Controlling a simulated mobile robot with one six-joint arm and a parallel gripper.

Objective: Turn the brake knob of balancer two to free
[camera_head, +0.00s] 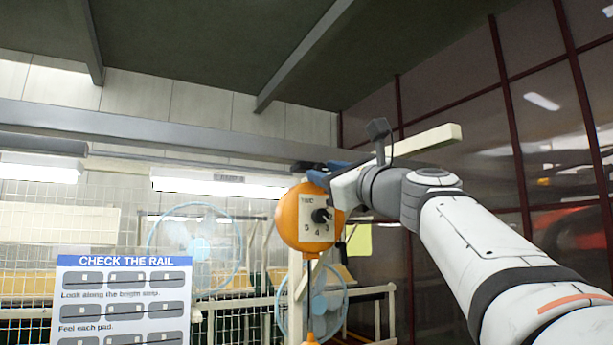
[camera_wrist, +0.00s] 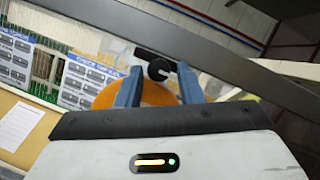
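The orange round balancer (camera_head: 289,222) hangs at the centre of the head view. Its pale plate (camera_head: 308,232) has a label that seems to read TWO, numbers including 5, 4 and 3, and a black knob (camera_head: 322,215). My gripper (camera_head: 324,171) is at the balancer's upper right, its blue fingers apart. In the wrist view the open fingers (camera_wrist: 159,78) stand either side of a round black knob (camera_wrist: 158,69) with a dark bar by it. I cannot tell whether they touch it, or where its setting points. The orange body (camera_wrist: 152,95) shows beyond the fingers.
A grey overhead beam (camera_head: 130,143) runs behind the balancer. A CHECK THE RAIL sign (camera_head: 120,262) stands at lower left. Blue fans (camera_head: 195,248) and mesh fencing are behind. A pale bar (camera_head: 428,140) juts out above my wrist. An orange piece (camera_head: 310,338) hangs below the balancer.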

